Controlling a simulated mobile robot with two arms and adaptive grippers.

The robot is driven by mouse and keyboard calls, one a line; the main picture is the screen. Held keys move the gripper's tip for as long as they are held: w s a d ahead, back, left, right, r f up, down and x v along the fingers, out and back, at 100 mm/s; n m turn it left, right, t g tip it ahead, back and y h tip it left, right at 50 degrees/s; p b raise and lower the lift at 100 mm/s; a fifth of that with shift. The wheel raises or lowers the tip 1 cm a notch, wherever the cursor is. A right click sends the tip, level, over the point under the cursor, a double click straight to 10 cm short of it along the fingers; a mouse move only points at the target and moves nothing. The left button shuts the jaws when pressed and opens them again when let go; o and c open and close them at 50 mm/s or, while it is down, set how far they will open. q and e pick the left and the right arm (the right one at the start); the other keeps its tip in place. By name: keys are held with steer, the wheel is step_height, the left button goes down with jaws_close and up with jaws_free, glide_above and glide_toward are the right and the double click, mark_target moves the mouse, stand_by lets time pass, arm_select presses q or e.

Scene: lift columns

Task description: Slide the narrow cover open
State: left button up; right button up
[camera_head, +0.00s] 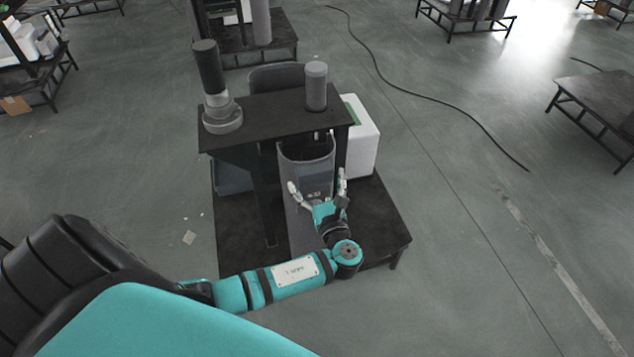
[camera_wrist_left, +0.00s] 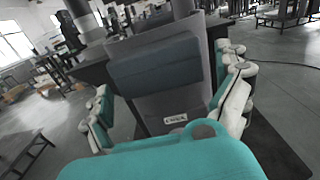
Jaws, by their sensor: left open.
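A tall grey curved cover (camera_head: 291,225) stands upright under the front of a dark tabletop. Its dark blue-grey raised block (camera_head: 313,178) faces me, with a small label just below it. In the left wrist view the block (camera_wrist_left: 160,72) fills the upper middle, and the label (camera_wrist_left: 175,118) sits on the grey face beneath. I cannot tell for sure that this is the narrow cover. My left gripper (camera_head: 318,181) is open, its fingers spread to either side of the block in the picture. No contact can be made out. My right gripper is not in view.
The dark tabletop (camera_head: 270,117) carries a dark-topped cylinder (camera_head: 210,70) and a grey cylinder (camera_head: 316,86). A white box (camera_head: 362,140) stands behind right. A low dark platform (camera_head: 385,215) lies under the unit. Open floor and a black cable (camera_head: 430,98) are to the right.

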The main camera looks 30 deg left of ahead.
arm_select(q)
steer(key=v, duration=1.2)
stand_by(0.5)
